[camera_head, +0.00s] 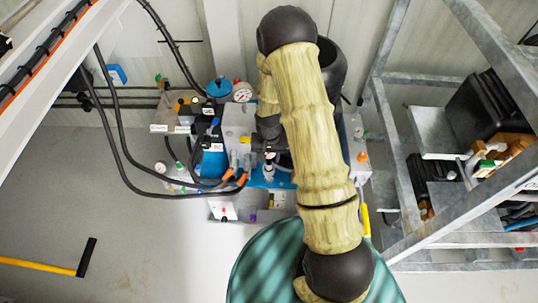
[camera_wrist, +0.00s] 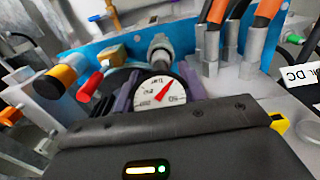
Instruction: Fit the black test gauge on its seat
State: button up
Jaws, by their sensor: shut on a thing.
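The black test gauge (camera_wrist: 160,94), with a black rim, white dial and red needle, is in the middle of the wrist view. My gripper (camera_wrist: 158,96) is shut on it, with a purple finger pad at each side. The dial faces the camera and looks a little turned. A grey metal fitting (camera_wrist: 160,50) stands just behind the gauge. I cannot tell whether this is the seat, or whether the gauge touches it. In the head view my arm covers the gripper and the held gauge.
A brass fitting with a red handle (camera_wrist: 90,85) and a yellow-banded black knob (camera_wrist: 58,79) are left of the gauge. Orange-ended hoses (camera_wrist: 268,14) rise at the right. A metal rack (camera_head: 400,190) stands right of the pump; open floor (camera_head: 110,220) lies left.

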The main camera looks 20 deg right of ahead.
jog(key=shift+f+b, duration=0.6)
jog(key=shift+f, duration=0.6)
jog(key=o, duration=1.3)
notch_tip(320, 180, up, 17)
jog(key=p, duration=0.4)
jog(key=shift+r, duration=0.15)
